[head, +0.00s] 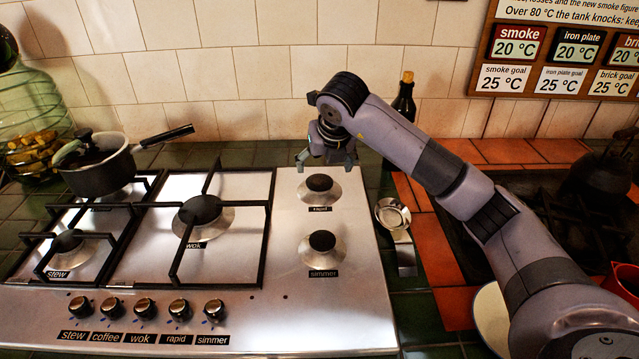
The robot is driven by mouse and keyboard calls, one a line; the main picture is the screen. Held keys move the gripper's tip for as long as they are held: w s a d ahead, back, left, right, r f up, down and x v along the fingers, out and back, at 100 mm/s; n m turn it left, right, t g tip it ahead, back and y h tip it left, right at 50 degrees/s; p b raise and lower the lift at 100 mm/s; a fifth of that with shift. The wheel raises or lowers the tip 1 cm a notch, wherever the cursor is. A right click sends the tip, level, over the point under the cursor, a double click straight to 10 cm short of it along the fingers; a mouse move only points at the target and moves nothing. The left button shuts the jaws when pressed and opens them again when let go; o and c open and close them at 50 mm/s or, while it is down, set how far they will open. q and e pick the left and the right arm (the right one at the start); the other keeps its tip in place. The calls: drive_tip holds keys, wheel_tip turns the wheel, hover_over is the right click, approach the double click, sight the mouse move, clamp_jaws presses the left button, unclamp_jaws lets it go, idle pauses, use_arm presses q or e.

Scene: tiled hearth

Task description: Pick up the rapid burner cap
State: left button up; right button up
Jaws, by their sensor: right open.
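The rapid burner cap (319,183) is a small dark disc on its pale metal burner base, at the back right of the steel hob (260,318). The label "rapid" lies just in front of it. My right gripper (327,165) is open and empty. It appears just behind and above the cap, with its fingers pointing down; I cannot tell the exact height gap. My left gripper is not in view.
The simmer burner (322,241) sits in front of the rapid one. Black grates (265,230) cover the wok and left burners. A saucepan (100,170) stands back left.

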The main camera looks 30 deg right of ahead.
sight(320, 181)
drive_tip(key=p+x, duration=0.1)
drive_tip(key=x, duration=0.7)
drive_tip(key=shift+f, duration=0.2)
drive_tip(key=shift+s, duration=0.1)
drive_tip(key=shift+c, duration=0.4)
drive_tip(key=c, duration=1.2)
